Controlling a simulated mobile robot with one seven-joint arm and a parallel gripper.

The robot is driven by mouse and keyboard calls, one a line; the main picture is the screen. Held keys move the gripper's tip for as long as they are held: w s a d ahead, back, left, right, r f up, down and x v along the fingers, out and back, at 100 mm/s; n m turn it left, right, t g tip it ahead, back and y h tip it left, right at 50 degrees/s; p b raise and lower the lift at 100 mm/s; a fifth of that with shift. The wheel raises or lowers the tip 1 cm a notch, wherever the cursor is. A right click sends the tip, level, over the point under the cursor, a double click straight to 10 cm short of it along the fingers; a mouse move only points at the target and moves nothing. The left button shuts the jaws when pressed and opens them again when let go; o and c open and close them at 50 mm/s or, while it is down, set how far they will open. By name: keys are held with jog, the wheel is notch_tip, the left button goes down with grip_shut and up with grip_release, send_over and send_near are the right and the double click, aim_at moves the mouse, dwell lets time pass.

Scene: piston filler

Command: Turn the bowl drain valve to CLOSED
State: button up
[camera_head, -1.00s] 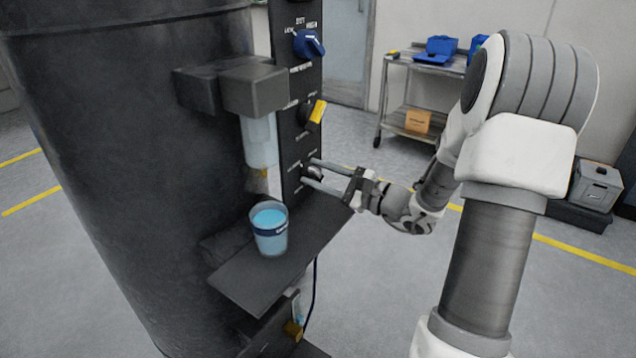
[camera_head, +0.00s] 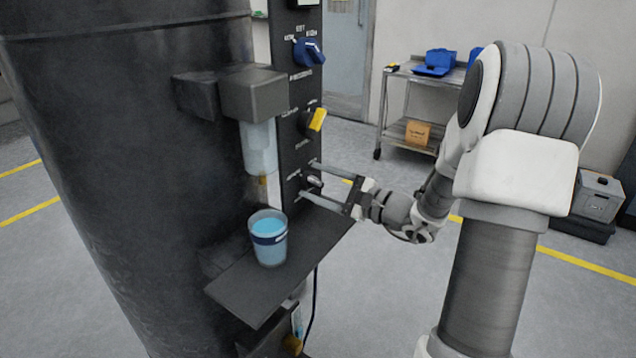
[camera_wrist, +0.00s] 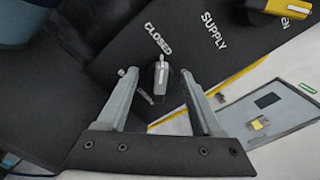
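A small grey lever knob (camera_wrist: 160,76) on the dark panel shows in the wrist view, with the word CLOSED beside its upper end. Its light tip points up in that picture, towards this word. A second label below it is partly hidden and unreadable. The knob also shows in the head view (camera_head: 314,181), low on the panel. My gripper (camera_wrist: 158,76) is open, with one finger on each side of the knob and a visible gap on both sides. In the head view my gripper (camera_head: 310,180) reaches the panel from the right.
A yellow knob (camera_head: 316,120) and a blue knob (camera_head: 309,52) sit higher on the panel. A cup of blue liquid (camera_head: 269,240) stands on the dark shelf (camera_head: 245,288) below, left of my gripper. A cart (camera_head: 410,125) stands behind.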

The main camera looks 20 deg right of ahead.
jog(key=shift+d, duration=0.1)
jog(key=p+v, duration=0.3)
jog(key=v, duration=1.4)
jog(key=shift+s, duration=0.2)
